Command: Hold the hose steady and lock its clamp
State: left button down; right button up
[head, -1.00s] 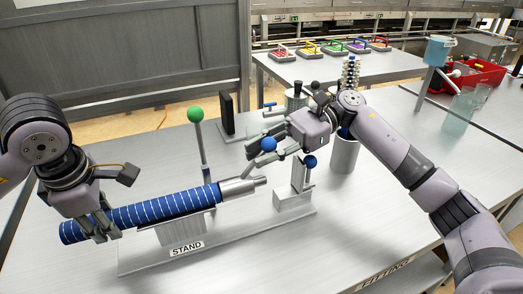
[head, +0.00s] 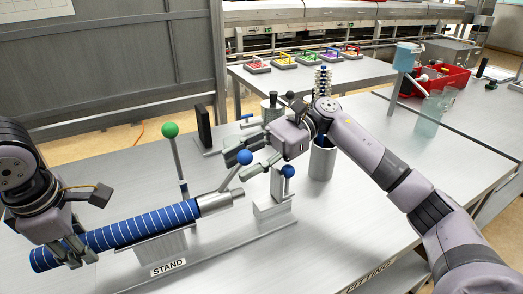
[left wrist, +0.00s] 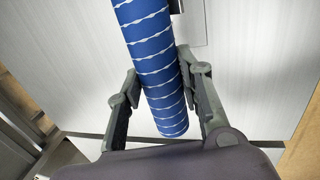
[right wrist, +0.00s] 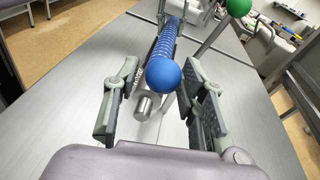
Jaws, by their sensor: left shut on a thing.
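The blue hose (head: 140,227) with white stripes lies on the grey stand (head: 200,240), its right end at a metal pipe fitting (head: 215,202). My left gripper (head: 78,248) is shut on the hose near its free left end; the left wrist view shows a finger on each side of the hose (left wrist: 158,70). A lever with a blue ball (head: 244,157) rises beside the fitting. My right gripper (head: 240,168) is open at this ball. In the right wrist view the blue ball (right wrist: 165,75) sits between the spread fingers. The clamp itself is not clear.
A green-ball lever (head: 170,130) stands behind the hose. A second blue-ball post (head: 288,171) stands at the stand's right end. A metal cup (head: 321,160) stands behind my right gripper. The front right table is clear.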

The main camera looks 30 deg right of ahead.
jog(key=v, duration=1.1)
pick_arm(q)
jog(key=c, duration=1)
grip_release()
jog(key=shift+d, duration=0.1)
jog(key=shift+c, duration=0.2)
jog(key=shift+r, duration=0.1)
